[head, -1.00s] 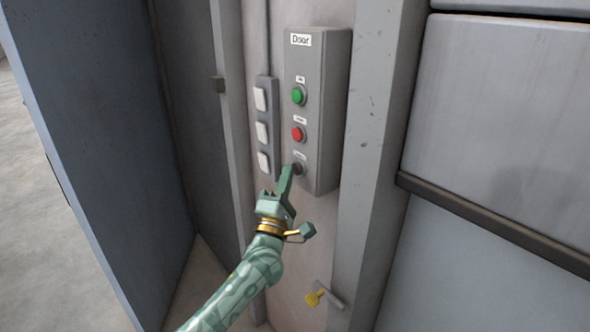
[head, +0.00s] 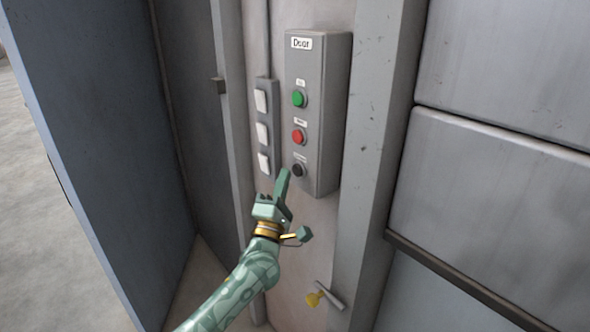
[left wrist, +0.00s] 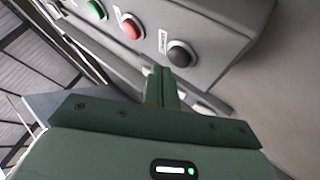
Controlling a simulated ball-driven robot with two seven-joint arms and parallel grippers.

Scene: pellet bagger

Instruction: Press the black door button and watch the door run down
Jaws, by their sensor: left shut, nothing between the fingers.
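The black door button (head: 298,170) is the lowest of three on a grey box labelled "Door" (head: 330,110). The green button (head: 299,98) and red button (head: 299,136) sit above it. My left gripper (head: 284,172) is shut and empty, its tips just left of the black button and apart from it. In the left wrist view the black button (left wrist: 182,53) shows whole, up and right of the shut fingers (left wrist: 160,75). The sectional door (head: 500,180) fills the right side, with a seam and a dark bottom edge strip (head: 470,280). My right gripper is not in view.
A strip of white switches (head: 262,132) stands just left of the box. A grey post (head: 375,150) runs between box and door. A blue-grey panel (head: 100,140) stands at left.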

